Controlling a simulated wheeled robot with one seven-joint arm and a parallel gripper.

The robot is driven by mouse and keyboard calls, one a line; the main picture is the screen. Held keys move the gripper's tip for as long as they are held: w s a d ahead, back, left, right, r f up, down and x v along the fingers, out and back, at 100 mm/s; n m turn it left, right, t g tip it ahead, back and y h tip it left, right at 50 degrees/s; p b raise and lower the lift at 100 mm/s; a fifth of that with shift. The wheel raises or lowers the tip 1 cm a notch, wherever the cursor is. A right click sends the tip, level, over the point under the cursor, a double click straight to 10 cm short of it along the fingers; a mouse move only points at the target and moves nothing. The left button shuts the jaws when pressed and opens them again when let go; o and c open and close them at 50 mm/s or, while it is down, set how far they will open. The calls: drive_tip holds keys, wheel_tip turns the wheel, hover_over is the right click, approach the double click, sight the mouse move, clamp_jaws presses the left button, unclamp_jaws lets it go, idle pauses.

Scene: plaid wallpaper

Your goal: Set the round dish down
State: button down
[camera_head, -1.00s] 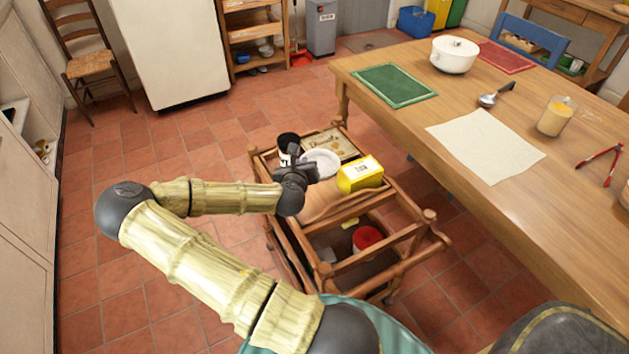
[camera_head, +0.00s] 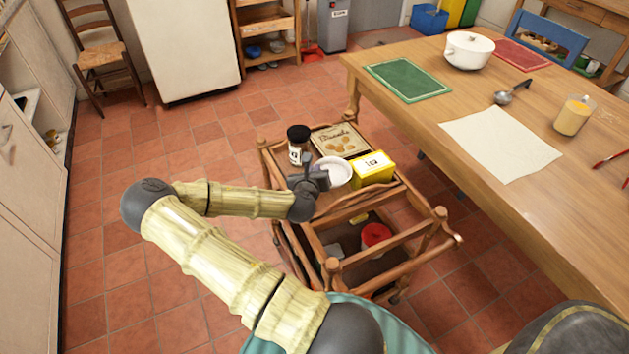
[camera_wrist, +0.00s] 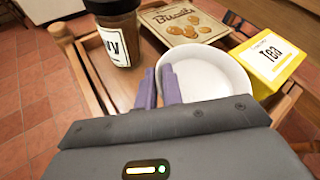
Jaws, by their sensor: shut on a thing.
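The round dish is a shallow white bowl (camera_wrist: 215,75), also in the head view (camera_head: 335,170), at the top of the wooden trolley (camera_head: 440,214). My gripper (camera_wrist: 164,84) is shut on the dish's near-left rim; it also shows in the head view (camera_head: 318,177). The dish looks roughly level. I cannot tell whether its base touches the trolley top. It sits between a dark-lidded jar (camera_wrist: 118,35), a biscuit tin (camera_wrist: 181,22) and a yellow tea box (camera_wrist: 268,60).
The jar stands close to the left of my gripper, and the tea box is close on the dish's right. The trolley's lower level holds a red-lidded container (camera_head: 376,236). A wooden table (camera_head: 450,100) stands to the right, with a white pot (camera_head: 469,52) on it.

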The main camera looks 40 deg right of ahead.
drive_tip(key=shift+f+b, duration=0.5)
drive_tip(key=shift+f, duration=1.35)
drive_tip(key=shift+f, duration=0.1)
drive_tip(key=c, duration=1.5)
unclamp_jaws()
drive_tip(key=shift+r, duration=0.2)
drive_tip(key=p+v, duration=0.2)
drive_tip(key=v, duration=0.5)
drive_tip(key=shift+r, duration=0.25)
drive_tip(key=p+v, duration=0.4)
drive_tip(key=p, duration=0.2)
drive_tip(key=shift+a, duration=0.15)
drive_tip(key=shift+s+a+p, duration=0.2)
drive_tip(key=shift+s+p, duration=0.05)
drive_tip(key=shift+p, duration=0.4)
